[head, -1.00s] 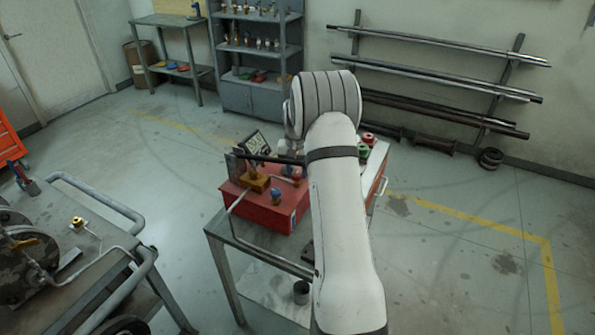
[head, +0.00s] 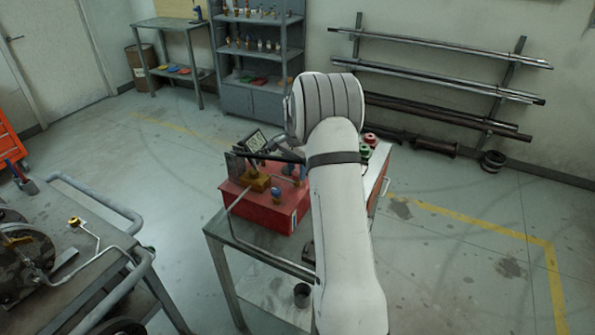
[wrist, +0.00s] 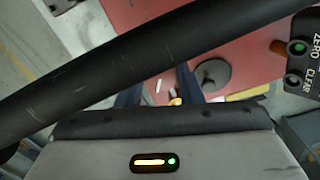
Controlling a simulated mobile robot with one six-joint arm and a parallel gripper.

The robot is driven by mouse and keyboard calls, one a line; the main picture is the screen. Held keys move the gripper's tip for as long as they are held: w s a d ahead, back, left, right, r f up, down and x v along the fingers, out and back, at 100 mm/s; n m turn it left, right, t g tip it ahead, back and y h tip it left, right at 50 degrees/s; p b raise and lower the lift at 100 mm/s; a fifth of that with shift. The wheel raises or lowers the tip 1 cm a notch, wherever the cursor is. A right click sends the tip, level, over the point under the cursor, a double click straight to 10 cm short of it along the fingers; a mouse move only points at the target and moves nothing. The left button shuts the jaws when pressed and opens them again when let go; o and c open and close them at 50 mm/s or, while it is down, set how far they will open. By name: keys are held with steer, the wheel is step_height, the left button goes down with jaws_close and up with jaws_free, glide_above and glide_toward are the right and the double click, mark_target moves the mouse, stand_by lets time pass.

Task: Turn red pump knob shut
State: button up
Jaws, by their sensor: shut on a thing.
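The red hand pump (head: 262,212) stands on a grey metal bench, left of my arm. Its long black handle (head: 270,156) runs across the top, and crosses close in front of the wrist camera (wrist: 140,62). My gripper (wrist: 158,88) shows as two dark blue fingers reaching down past the handle towards the red pump top. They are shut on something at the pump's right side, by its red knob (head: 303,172). In the head view my arm hides most of the gripper; in the wrist view the handle hides the knob.
A digital gauge (head: 256,140) with buttons stands on the pump, near the handle. A blue knob (head: 277,196) sits on the pump's front. Red and green parts (head: 369,140) lie right of my arm. A cart with piping (head: 100,240) stands to the left.

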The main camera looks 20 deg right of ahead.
mark_target(297, 172)
steer(key=shift+m, duration=0.5)
steer(key=o, duration=1)
steer(key=shift+c, duration=0.2)
steer(key=shift+r, duration=0.1)
step_height(297, 172, up, 8)
steer(key=shift+f+b, duration=0.2)
steer(key=shift+b, duration=0.35)
